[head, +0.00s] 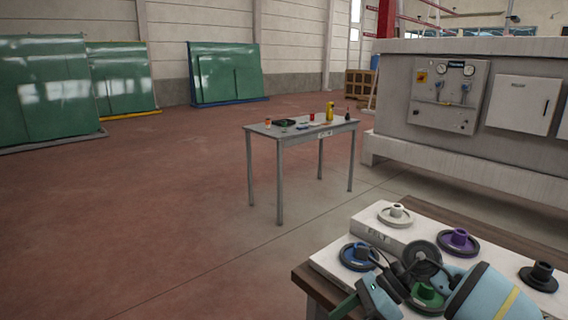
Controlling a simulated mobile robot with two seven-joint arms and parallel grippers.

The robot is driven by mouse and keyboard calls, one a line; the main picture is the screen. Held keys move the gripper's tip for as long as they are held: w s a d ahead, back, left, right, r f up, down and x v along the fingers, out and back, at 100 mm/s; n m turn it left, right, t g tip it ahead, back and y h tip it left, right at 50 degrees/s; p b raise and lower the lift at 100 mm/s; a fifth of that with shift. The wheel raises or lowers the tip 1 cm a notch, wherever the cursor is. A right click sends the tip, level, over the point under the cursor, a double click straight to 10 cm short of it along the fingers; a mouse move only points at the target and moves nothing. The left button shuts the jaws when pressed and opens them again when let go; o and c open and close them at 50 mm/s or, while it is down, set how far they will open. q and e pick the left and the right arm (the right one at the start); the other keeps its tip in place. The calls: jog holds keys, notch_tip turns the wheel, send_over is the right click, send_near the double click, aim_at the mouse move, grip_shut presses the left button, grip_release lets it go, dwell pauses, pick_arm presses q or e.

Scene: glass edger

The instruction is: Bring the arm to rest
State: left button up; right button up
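My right arm comes in from the bottom right over the wheel bench, with its light blue link and dark joints. The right gripper (372,296) appears to be at the lower end of this arm, near the front edge of the bench. Its fingers are not clear, so I cannot tell whether it is open or shut. My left gripper is not in view. On the bench sit a white wheel (395,215), a purple wheel (458,242), a blue wheel (357,256) and a black wheel (539,276). A green wheel (428,296) is partly hidden behind my arm.
The wheels rest on pale blocks on a brown bench (306,279); one block is marked FELT. A grey table (285,133) with small items stands mid-floor. A large grey machine (480,150) fills the right. Green glass racks (225,75) stand behind. The left floor is clear.

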jog(key=s+a+f+m+t+y, duration=0.1)
jog(key=s+a+m+t+y, duration=0.45)
jog(key=a+m+y, duration=0.6)
jog(key=s+d+f+m+t+h+p, duration=0.1)
jog(key=s+d+f+m+t+h, duration=0.45)
jog(key=m, duration=0.85)
jog(key=s+d+f+m+t+h, duration=0.2)
jog(key=d+f+m+t+h, duration=0.55)
jog(key=m, duration=0.65)
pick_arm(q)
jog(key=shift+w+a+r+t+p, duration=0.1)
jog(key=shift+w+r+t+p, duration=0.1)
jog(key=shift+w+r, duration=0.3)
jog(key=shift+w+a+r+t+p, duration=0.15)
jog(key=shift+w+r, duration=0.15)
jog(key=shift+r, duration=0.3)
pick_arm(e)
jog(key=s+d+f+m+g+h, duration=0.3)
jog(key=s+f+m+g, duration=0.1)
jog(key=s+f, duration=0.3)
jog(key=s+d+f+m+g+h, duration=0.3)
jog(key=s+f+m, duration=0.3)
jog(key=s, duration=0.6)
jog(key=shift+d+f+g, duration=0.35)
jog(key=shift+d, duration=0.25)
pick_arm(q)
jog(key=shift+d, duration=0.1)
pick_arm(e)
jog(key=shift+m, duration=0.25)
